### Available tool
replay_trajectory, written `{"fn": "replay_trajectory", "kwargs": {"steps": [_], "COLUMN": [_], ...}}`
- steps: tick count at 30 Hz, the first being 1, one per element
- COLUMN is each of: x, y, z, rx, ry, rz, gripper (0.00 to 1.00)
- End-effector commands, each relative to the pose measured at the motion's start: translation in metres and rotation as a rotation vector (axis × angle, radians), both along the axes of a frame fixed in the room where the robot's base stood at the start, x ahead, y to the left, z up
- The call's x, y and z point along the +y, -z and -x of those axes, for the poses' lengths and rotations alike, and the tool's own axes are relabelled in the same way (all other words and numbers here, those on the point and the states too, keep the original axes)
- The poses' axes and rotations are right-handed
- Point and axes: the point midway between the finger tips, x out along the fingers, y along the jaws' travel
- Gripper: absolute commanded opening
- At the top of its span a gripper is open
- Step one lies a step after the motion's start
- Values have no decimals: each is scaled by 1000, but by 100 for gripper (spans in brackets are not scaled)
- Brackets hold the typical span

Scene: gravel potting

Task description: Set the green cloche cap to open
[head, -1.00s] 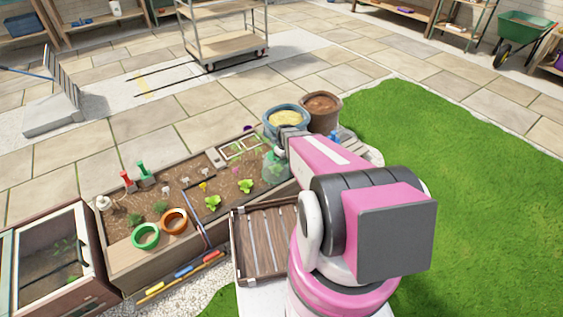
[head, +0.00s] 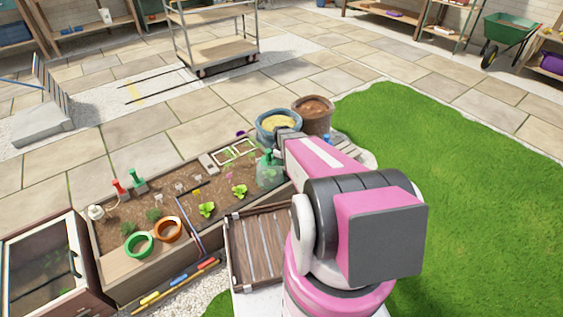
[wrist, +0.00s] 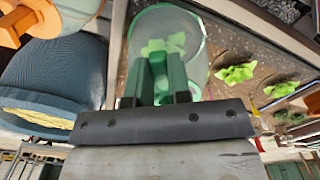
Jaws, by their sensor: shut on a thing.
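The green cloche (wrist: 193,30) is a see-through dome standing over a leafy seedling. In the head view the cloche (head: 270,173) stands at the right end of the planting bed. Its solid green cap (wrist: 159,75) shows in the wrist view, between the two dark fingers of my gripper (wrist: 158,82). The gripper is shut on the cap. The fingers partly hide the cap, and its exact setting cannot be told. In the head view my arm hides the fingertips.
A blue pot of yellow grains (head: 279,122) and a brown pot (head: 312,112) stand behind the bed's right end. Several lettuce seedlings (head: 239,191) grow left of the cloche. A slatted crate (head: 258,250) lies in front. Lawn is open at right.

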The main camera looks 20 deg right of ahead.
Motion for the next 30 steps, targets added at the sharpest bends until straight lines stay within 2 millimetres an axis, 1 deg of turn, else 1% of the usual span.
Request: {"fn": "replay_trajectory", "kwargs": {"steps": [7,8,9,10,17,20,23,25,30], "x": [0,0,0,0,0,0,0,0,0], "y": [0,0,0,0,0,-3,-13,-24,-56], "z": [0,0,0,0,0,0,1,1,2], "rx": [0,0,0,0,0,0,-1,-1,-1], "ry": [1,1,1,1,1,1,1,1,1], "rz": [0,0,0,0,0,0,0,0,0], "gripper": [0,28,41,45,45,45,45,45,45]}}
